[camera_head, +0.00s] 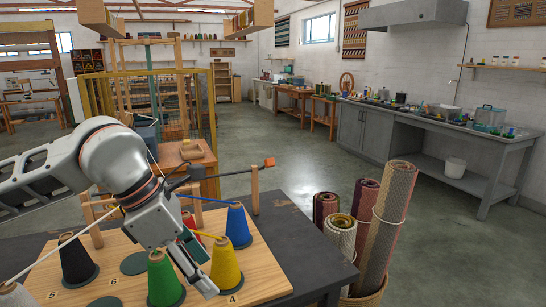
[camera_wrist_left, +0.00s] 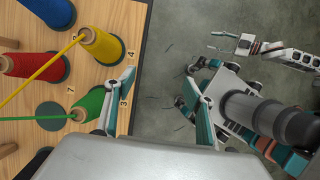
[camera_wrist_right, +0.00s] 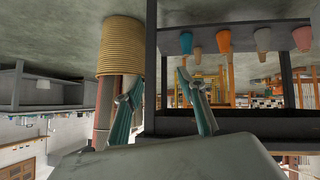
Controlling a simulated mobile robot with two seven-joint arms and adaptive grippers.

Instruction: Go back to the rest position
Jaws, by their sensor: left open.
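My left gripper (camera_head: 196,272) reaches in from the left over the wooden board (camera_head: 258,270). In the head view it shows between the green cone (camera_head: 164,280) and the yellow cone (camera_head: 226,264). In the left wrist view its fingers (camera_wrist_left: 163,85) are apart with nothing between them, beside the board's edge. The green cone (camera_wrist_left: 90,105) and yellow cone (camera_wrist_left: 102,44) stand to the left of the fingers there. My right gripper is outside the head view. In the right wrist view its fingers (camera_wrist_right: 160,78) are spread and empty.
A black cone (camera_head: 76,258), a blue cone (camera_head: 237,225) and a partly hidden red cone (camera_head: 188,226) also stand on the board. Yarn strands cross above it. A basket (camera_head: 362,297) of rolled rugs stands right of the table (camera_head: 290,232). The floor beyond is open.

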